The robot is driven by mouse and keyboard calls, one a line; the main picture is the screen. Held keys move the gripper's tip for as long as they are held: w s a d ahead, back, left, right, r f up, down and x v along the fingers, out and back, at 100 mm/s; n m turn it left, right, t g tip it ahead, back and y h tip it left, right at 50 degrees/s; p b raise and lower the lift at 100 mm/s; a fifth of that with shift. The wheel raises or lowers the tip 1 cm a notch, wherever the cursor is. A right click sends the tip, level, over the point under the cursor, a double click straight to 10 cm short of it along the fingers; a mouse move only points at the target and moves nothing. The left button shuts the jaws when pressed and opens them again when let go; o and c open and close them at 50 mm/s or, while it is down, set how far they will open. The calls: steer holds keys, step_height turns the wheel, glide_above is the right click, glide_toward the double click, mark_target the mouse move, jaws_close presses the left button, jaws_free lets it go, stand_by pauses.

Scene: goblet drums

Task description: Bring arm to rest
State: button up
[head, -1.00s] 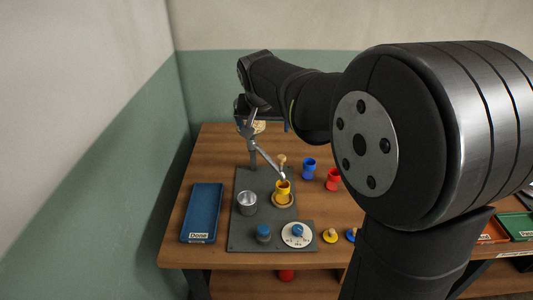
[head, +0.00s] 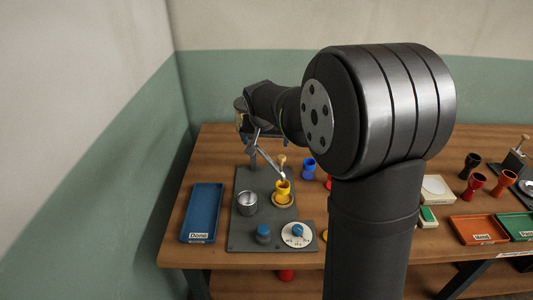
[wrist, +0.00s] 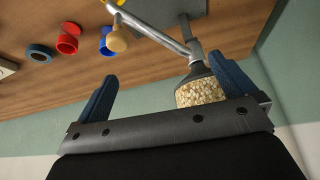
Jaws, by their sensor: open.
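My gripper (wrist: 166,90) shows in the wrist view with its two blue fingers wide apart and nothing held between them. A hopper of pale grains (wrist: 200,92) shows close to the right finger; I cannot tell whether they touch. In the head view my gripper is small, behind the metal stand (head: 252,150) at the back of the grey station, and partly hidden. My arm reaches from the right across the table to it. A yellow goblet drum (head: 283,188) stands on the station under the slanted metal chute (head: 268,160).
The grey station plate (head: 245,228) also carries a metal cup (head: 247,203), a blue knob and a white dial (head: 297,235). A blue tray (head: 202,212) lies left. A blue drum (head: 309,168) stands behind.

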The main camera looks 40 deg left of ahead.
stand_by(0.3)
steer(key=v, duration=1)
